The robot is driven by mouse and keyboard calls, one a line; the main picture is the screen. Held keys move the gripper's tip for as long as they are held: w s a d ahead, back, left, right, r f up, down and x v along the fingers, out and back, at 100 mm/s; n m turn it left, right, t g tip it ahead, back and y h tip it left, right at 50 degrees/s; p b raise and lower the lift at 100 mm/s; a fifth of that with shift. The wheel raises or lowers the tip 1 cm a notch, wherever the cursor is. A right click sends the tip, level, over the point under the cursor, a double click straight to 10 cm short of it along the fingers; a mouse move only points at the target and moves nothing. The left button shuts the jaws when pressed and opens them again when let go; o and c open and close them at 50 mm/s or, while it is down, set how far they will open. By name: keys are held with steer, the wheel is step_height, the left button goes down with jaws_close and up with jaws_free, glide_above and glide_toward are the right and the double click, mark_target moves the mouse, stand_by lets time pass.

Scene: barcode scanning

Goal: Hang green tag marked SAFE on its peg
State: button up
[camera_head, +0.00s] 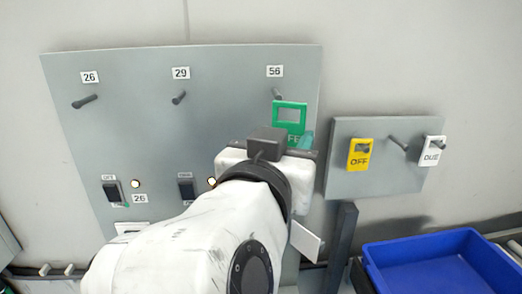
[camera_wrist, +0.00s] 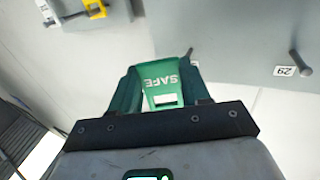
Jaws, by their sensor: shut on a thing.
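The green SAFE tag (camera_head: 290,105) has a square opening in its upper part and is held up in front of the large grey board. My gripper (camera_head: 292,142) is shut on its lower part; the arm hides most of its lettering in the head view. In the wrist view, the tag (camera_wrist: 162,84) sits between the two green fingers with SAFE readable upside down. The peg under label 56 (camera_head: 277,93) shows at the tag's upper left corner in the head view. Its tip (camera_wrist: 188,52) shows just beside the tag in the wrist view, outside the opening.
Bare pegs sit under labels 26 (camera_head: 85,101) and 29 (camera_head: 179,97). A smaller board (camera_head: 345,186) at the right carries a yellow OFF tag (camera_head: 360,157), a bare peg (camera_head: 398,143) and a white DUE tag (camera_head: 432,154). A blue bin (camera_head: 440,266) stands below it.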

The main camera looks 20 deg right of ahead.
steer(key=shift+w+d, duration=0.25)
steer(key=shift+w, duration=0.55)
steer(key=shift+w+d, duration=0.25)
steer(key=shift+w, duration=0.5)
steer(key=shift+w+d, duration=0.25)
steer(key=shift+w, duration=0.55)
steer(key=shift+w+d, duration=0.1)
steer(key=shift+w, duration=0.15)
steer(key=shift+w+d, duration=0.1)
steer(key=shift+w, duration=0.35)
steer(key=shift+w+d+b, duration=0.25)
steer(key=shift+w, duration=0.4)
steer(key=shift+w+d+b, duration=0.2)
steer(key=shift+w+b, duration=0.05)
steer(key=shift+w, duration=0.45)
steer(key=shift+w+d+b, duration=0.25)
steer(key=shift+w, duration=0.4)
stand_by(0.9)
steer(key=shift+f, duration=0.1)
stand_by(1.0)
steer(key=o, duration=1.3)
steer(key=shift+o, duration=0.3)
